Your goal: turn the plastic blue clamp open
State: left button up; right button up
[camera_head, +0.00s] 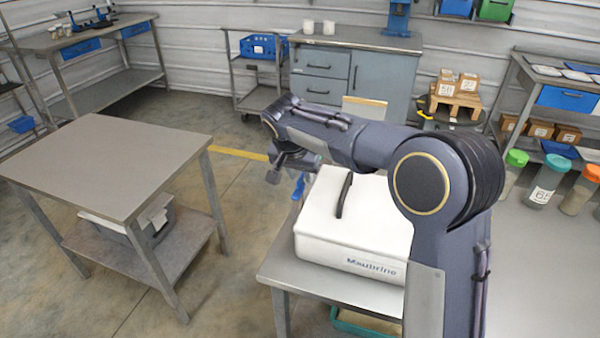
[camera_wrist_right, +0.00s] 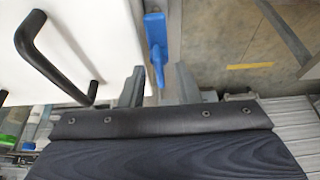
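The blue clamp (camera_head: 298,187) is on the left side of the white hopper box (camera_head: 350,240). In the right wrist view the blue clamp (camera_wrist_right: 155,38) hangs beside the white lid, with its narrow end pointing toward my gripper. My right gripper (camera_head: 291,168) is at the clamp, partly hidden by its own wrist in the head view. In the wrist view the right gripper (camera_wrist_right: 160,76) is open, one finger on each side of the clamp's narrow end, with visible gaps. My left gripper is out of view.
A black handle (camera_head: 344,194) stands on the hopper lid, right of the clamp. The hopper sits on a grey table (camera_head: 325,285). Another grey table (camera_head: 105,160) stands to the left, with open floor between. Jars with coloured lids (camera_head: 547,180) stand at the right.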

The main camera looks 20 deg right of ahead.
aim_at(297, 195)
jog(key=shift+r, duration=0.1)
jog(key=v, duration=0.7)
jog(key=shift+r, duration=0.3)
jog(key=shift+s+p, duration=0.1)
jog(key=shift+p, duration=0.2)
jog(key=s+d+r+n+y+p, duration=0.1)
jog(key=s+d+y+p, duration=0.1)
jog(key=s+d, duration=0.35)
jog(key=s+d+r+n+y+p, duration=0.1)
jog(key=s+d+y, duration=0.15)
jog(key=s, duration=0.65)
jog(key=s+a+f+n+t+y+p, duration=0.1)
jog(key=s+f, duration=0.1)
jog(key=s, duration=0.7)
jog(key=s+a+f+n+y+p, duration=0.1)
jog(key=s+f+n+p, duration=0.1)
jog(key=s, duration=0.7)
jog(key=shift+a+f+t, duration=0.2)
jog(key=shift+f+t, duration=0.2)
jog(key=shift+f, duration=0.05)
